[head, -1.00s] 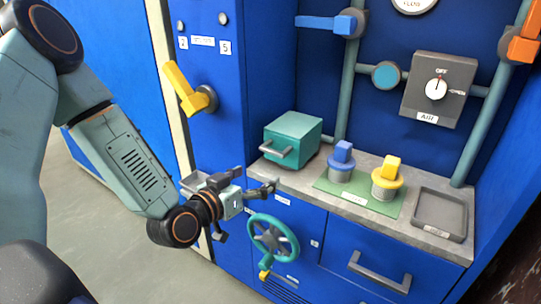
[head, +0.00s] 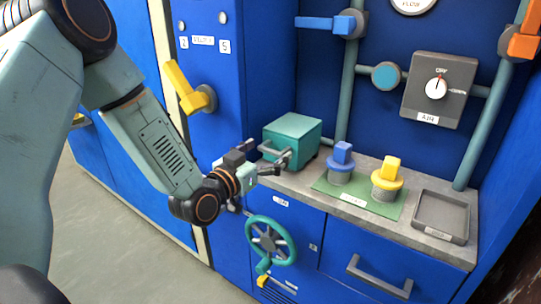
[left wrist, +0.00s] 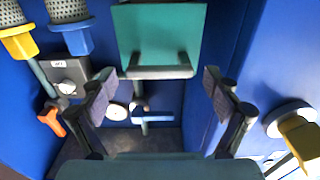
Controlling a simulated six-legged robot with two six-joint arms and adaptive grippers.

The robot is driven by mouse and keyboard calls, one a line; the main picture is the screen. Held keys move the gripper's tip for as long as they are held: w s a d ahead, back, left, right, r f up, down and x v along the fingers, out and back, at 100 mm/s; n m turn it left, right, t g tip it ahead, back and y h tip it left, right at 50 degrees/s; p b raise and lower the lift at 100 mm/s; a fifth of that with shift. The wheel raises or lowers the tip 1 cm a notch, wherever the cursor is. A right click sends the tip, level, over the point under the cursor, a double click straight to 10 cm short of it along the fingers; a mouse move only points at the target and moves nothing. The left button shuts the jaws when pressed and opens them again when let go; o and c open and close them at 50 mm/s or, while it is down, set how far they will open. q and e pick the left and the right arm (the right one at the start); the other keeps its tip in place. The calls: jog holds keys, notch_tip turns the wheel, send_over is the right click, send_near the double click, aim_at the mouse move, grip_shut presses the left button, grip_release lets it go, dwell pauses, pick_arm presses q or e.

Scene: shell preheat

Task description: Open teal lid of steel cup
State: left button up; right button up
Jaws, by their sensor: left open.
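A teal box-shaped piece (head: 293,131) with a grey bar handle (head: 272,152) on its front stands at the left end of the counter. It also shows in the left wrist view (left wrist: 160,35), with its handle (left wrist: 160,72) between the fingers. No steel cup shows under the teal piece. My left gripper (head: 274,165) is open right in front of the handle, overlapping it in the head view. In the left wrist view its fingertips (left wrist: 159,82) are apart on both sides of the handle; I cannot tell whether they touch it. My right gripper is not in view.
Steel cups with a blue top (head: 343,155) and a yellow top (head: 387,174) stand on a green mat (head: 325,187) to the right. A grey tray (head: 440,216) is at the far right. A teal handwheel (head: 270,240) and yellow lever (head: 184,88) are near my arm.

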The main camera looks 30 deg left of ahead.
pick_arm(q)
jog(key=shift+w+d+f, duration=0.1)
jog(key=shift+w, duration=0.6)
jog(key=shift+c, duration=0.3)
jog(key=c, duration=1.6)
